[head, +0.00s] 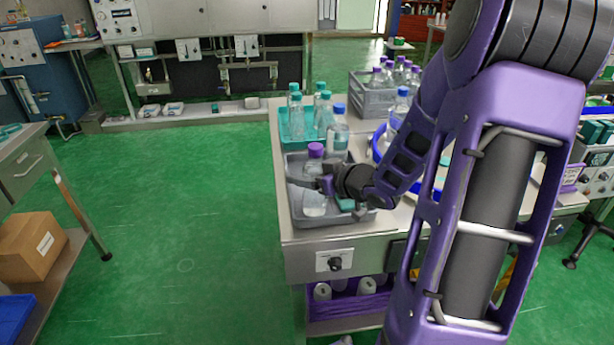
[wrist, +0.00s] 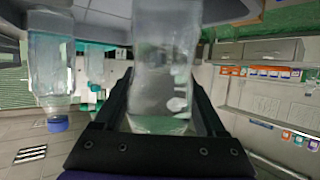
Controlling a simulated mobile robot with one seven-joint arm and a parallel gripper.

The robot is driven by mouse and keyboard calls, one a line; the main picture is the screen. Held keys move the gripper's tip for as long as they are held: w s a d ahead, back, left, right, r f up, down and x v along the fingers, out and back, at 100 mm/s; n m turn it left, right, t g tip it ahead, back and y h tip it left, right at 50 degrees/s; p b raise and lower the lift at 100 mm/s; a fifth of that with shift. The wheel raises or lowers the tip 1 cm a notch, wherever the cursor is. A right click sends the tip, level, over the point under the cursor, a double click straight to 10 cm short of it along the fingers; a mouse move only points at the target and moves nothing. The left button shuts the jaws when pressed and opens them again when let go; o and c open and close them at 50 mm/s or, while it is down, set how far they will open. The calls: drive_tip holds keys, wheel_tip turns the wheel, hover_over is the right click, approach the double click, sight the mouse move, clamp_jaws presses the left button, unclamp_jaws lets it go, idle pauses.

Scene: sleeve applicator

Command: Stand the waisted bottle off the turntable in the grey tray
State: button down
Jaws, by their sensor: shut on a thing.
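The waisted bottle (head: 314,204), clear with a purple cap, is upright inside the grey tray (head: 290,203) in the head view. My gripper (head: 325,185) is shut around its middle from the right. In the wrist view the clear bottle (wrist: 165,65) narrows at its middle between the two fingers of my gripper (wrist: 165,105); its cap is not visible there. I cannot tell whether its base touches the tray floor. The blue turntable (head: 378,146) is to the right, mostly hidden behind my arm.
A blue-capped bottle (head: 338,135) stands close behind the grey tray; it also shows in the wrist view (wrist: 52,70). A teal tray (head: 284,130) with teal-capped bottles is behind. A grey crate (head: 371,102) of purple-capped bottles stands farther back. Open floor lies left of the table.

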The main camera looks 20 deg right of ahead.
drive_tip(key=shift+f, duration=0.2)
unclamp_jaws()
drive_tip(key=shift+r, duration=0.15)
drive_tip(key=shift+s+d+r, duration=0.1)
drive_tip(key=shift+r, duration=0.1)
drive_tip(key=p+v, duration=0.3)
drive_tip(key=v, duration=0.8)
drive_tip(key=shift+s, duration=0.4)
